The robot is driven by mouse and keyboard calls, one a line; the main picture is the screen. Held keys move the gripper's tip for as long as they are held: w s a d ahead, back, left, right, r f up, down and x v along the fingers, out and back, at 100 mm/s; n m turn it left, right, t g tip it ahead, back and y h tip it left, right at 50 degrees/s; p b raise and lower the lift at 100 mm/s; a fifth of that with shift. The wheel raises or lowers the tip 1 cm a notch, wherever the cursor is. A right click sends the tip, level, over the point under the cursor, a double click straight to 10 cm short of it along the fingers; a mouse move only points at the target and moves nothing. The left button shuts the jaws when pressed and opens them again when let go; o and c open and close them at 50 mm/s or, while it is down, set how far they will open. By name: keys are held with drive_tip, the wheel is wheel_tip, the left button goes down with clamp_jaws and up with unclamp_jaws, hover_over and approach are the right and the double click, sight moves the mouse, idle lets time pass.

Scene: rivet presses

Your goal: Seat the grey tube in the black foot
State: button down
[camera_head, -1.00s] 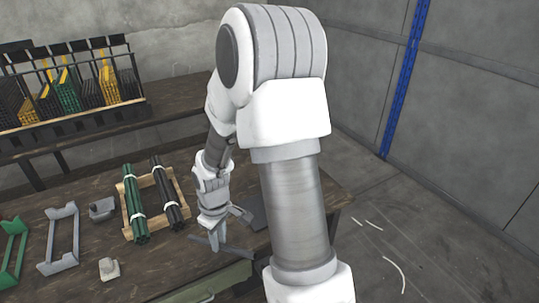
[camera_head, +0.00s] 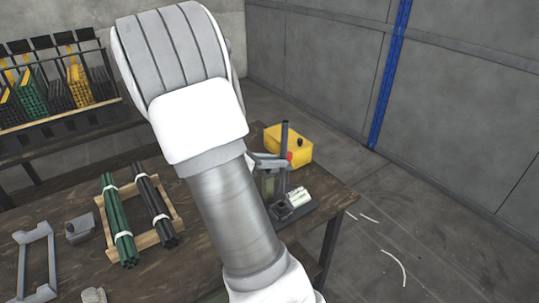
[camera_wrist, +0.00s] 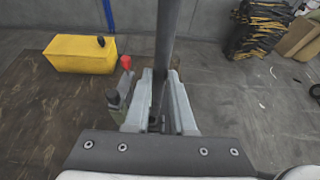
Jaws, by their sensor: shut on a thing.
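The grey tube (camera_head: 284,145) stands upright in the head view, at the right end of the workbench. My gripper (camera_head: 268,160) is shut on it from the left, mostly hidden behind my arm. In the wrist view, the tube (camera_wrist: 166,40) runs between the two pale fingers of my gripper (camera_wrist: 160,100), with a slight lean. The black foot (camera_head: 296,211) sits on the bench below the tube, with a round socket and a pale label. The tube's lower end is close over the socket; I cannot tell whether it is inside.
A yellow box (camera_head: 288,143) stands behind the tube, and a red knob (camera_wrist: 126,62) is left of it in the wrist view. Green and black rods lie on a wooden rack (camera_head: 165,225). The bench's right edge (camera_head: 345,200) is close to the foot.

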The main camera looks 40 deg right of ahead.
drive_tip(key=shift+w+d+r, duration=0.2)
drive_tip(key=shift+d+r, duration=0.15)
drive_tip(key=shift+r, duration=0.1)
drive_tip(key=shift+a, duration=0.1)
drive_tip(key=shift+f+b, duration=2.05)
drive_tip(key=shift+f, duration=0.85)
drive_tip(key=shift+f+b, duration=1)
drive_tip(key=shift+f, duration=0.85)
drive_tip(key=c, duration=0.7)
unclamp_jaws()
drive_tip(key=p+v, duration=0.3)
drive_tip(key=v, duration=1.4)
drive_tip(key=shift+s+a, duration=0.1)
drive_tip(key=shift+a, duration=0.15)
